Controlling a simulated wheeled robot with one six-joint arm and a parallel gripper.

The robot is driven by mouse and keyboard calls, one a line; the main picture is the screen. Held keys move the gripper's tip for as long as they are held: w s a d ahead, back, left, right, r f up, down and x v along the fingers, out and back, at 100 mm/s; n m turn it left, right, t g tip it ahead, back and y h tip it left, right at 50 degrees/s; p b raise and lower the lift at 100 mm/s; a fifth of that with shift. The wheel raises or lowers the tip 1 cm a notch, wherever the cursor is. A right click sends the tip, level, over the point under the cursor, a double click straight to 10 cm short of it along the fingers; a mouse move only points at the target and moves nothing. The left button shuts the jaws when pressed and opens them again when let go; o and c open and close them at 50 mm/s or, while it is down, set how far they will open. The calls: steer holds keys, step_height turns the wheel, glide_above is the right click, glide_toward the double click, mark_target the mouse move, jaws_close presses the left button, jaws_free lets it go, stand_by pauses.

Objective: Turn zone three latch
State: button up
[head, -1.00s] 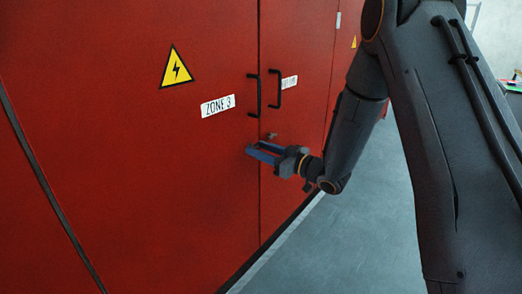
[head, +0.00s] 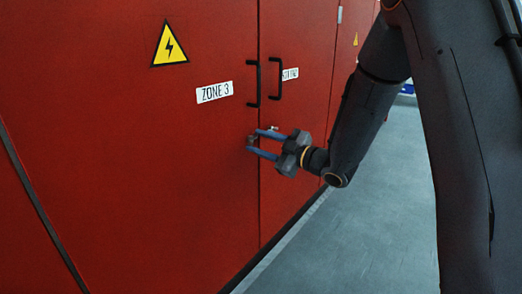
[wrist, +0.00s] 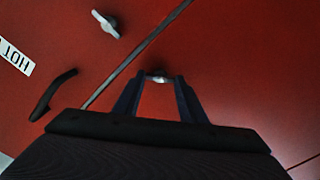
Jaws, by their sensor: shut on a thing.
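The zone three door is the red left door, marked by a white ZONE 3 label (head: 214,92). Its latch is a small, pale metal piece (wrist: 158,77) close to the door seam. In the head view the fingertips mostly hide this latch. My gripper (head: 252,144) is at the door face just left of the seam, below the label. Its two blue fingers are shut on the latch, one on each side of it, as the wrist view shows (wrist: 157,76). The latch's exact angle is hard to tell.
A second, similar latch (wrist: 105,23) sits on the neighbouring door, across the seam. Two black handles (head: 254,83) stand out on either side of the seam above my gripper. A yellow warning triangle (head: 169,46) is at upper left. Grey floor (head: 375,225) is clear at right.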

steer(key=n+b, duration=0.6)
steer(key=b, duration=0.1)
steer(key=n+b, duration=0.4)
steer(key=shift+s+a+f, duration=0.1)
steer(key=shift+f, duration=0.15)
steer(key=shift+b, duration=0.35)
steer(key=o, duration=1.1)
steer(key=shift+r, duration=0.1)
steer(key=shift+c, duration=0.2)
